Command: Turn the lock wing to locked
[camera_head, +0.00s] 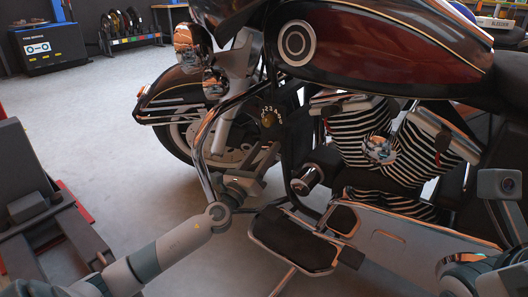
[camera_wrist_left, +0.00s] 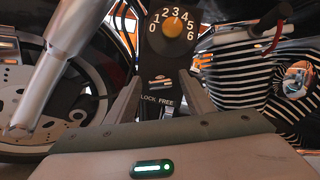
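The lock wing (camera_wrist_left: 160,81) is a small metallic piece below the numbered dial in the left wrist view, just above a LOCK / FREE label (camera_wrist_left: 157,100). It looks roughly crosswise; which word it points at is too small to tell. My left gripper (camera_head: 268,152) reaches toward the dial panel in the head view. In the left wrist view its two fingers (camera_wrist_left: 161,78) stand apart on either side of the wing, with nothing visibly gripped. Contact with the wing cannot be told. My right arm's wrist (camera_head: 490,215) shows at the right edge; its fingers are not clear.
A dial with an orange knob (camera_head: 268,119) and numbers 0 to 6 sits above the wing. The motorcycle's fork, front wheel and striped engine (camera_head: 350,135) crowd both sides. A black footboard (camera_head: 295,240) lies below. Open floor (camera_head: 100,115) is at left.

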